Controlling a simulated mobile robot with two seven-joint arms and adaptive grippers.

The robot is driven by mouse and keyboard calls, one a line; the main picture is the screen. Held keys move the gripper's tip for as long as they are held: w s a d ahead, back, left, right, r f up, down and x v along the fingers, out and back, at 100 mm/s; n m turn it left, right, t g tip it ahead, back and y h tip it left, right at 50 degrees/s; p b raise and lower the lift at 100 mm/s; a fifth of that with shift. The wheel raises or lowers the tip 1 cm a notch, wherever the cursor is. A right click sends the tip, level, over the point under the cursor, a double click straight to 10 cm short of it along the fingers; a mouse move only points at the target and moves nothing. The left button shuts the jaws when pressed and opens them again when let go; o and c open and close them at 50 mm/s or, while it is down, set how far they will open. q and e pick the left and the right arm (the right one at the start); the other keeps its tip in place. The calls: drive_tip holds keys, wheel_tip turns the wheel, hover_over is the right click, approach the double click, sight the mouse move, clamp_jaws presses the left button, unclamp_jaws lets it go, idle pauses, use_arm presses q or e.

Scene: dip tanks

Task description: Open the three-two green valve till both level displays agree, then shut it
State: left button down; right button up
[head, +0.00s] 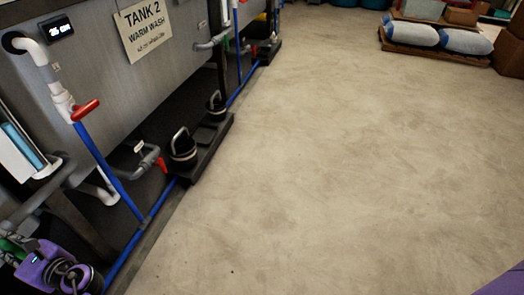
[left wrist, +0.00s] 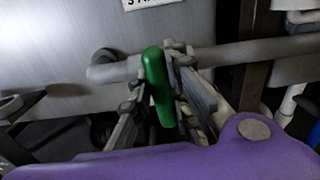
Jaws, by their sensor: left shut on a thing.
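The green valve handle (left wrist: 158,85) stands between the fingers of my left gripper (left wrist: 160,110) in the left wrist view, on a grey horizontal pipe. The gripper is shut on it. In the head view a bit of green (head: 10,246) shows at the lower left edge beside my purple left wrist; the fingers are mostly cut off there. A black level display (head: 57,29) sits at the top left of the tank 2 wall; its digits are too small to read surely. No second display is visible. My right gripper is not in view.
A tank 2 sign (head: 146,29) hangs on the grey tank wall. A red-handled valve (head: 86,110) sits on the white and blue pipe, and another red handle (head: 161,164) is lower. Black pumps (head: 183,150) stand along the tank's foot. The concrete floor (head: 330,160) is clear.

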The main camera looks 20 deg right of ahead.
use_arm(q)
drive_tip(key=n, duration=0.2)
drive_tip(key=n+b, duration=0.1)
drive_tip(key=n, duration=0.1)
drive_tip(key=shift+s+a+f+n, duration=0.15)
drive_tip(key=shift+s+f+n, duration=0.05)
drive_tip(key=shift+n, duration=0.1)
drive_tip(key=n+b, duration=0.2)
drive_tip(key=n, duration=0.2)
drive_tip(key=shift+s+f, duration=0.1)
drive_tip(key=shift+f, duration=0.05)
drive_tip(key=n+b, duration=0.1)
drive_tip(key=n, duration=0.2)
drive_tip(key=n+b, duration=0.2)
drive_tip(key=shift+a+f+n, duration=0.15)
drive_tip(key=shift+f+n, duration=0.05)
drive_tip(key=shift+n, duration=0.2)
drive_tip(key=shift+s+n+b, duration=0.1)
drive_tip(key=shift+n+b, duration=0.6)
drive_tip(key=shift+n, duration=0.6)
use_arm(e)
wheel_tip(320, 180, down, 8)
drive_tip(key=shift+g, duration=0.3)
use_arm(q)
drive_tip(key=shift+n, duration=0.4)
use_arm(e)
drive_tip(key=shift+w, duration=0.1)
